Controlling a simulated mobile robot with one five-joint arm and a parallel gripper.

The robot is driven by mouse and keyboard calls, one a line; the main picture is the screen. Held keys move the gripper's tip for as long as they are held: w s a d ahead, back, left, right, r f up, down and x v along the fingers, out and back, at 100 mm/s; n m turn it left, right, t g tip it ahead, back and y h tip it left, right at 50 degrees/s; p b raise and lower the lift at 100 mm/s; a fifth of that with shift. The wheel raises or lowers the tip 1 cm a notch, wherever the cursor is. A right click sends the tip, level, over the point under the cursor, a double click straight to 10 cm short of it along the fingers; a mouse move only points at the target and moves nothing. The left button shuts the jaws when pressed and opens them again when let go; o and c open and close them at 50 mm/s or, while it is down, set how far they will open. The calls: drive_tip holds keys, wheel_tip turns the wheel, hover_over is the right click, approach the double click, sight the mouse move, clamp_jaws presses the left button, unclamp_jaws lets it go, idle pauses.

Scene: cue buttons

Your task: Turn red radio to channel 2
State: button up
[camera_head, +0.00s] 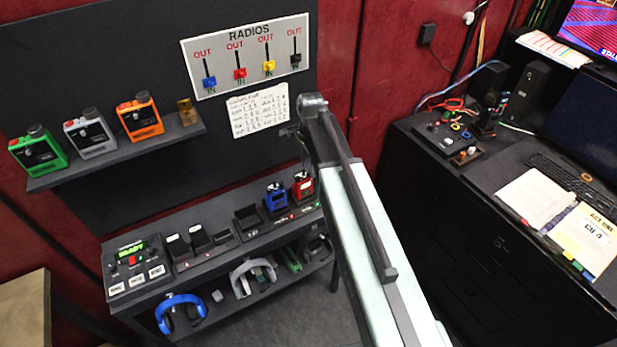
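The red radio (303,187) stands upright in a slot at the right end of the low bench, beside the blue radio (276,197). Its channel setting is too small to read. My arm comes up from the bottom right and ends just above and right of the red radio. My gripper (296,145) is mostly hidden behind the arm's end, so its fingers are not clear. It appears apart from the red radio. A RADIOS panel (215,53) on the wall has blue, red, yellow and black sliders marked OUT and IN.
Green (38,150), grey (90,134) and orange (140,117) radios stand on a wall shelf (120,152). A handwritten sheet (258,110) hangs below the panel. Headphones (181,314) lie under the bench (200,258). A desk (480,200) with electronics and papers stands at right.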

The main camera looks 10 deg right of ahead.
drive_tip(key=shift+f, duration=0.8)
drive_tip(key=shift+r, duration=0.1)
clamp_jaws()
drive_tip(key=shift+n, duration=0.8)
unclamp_jaws()
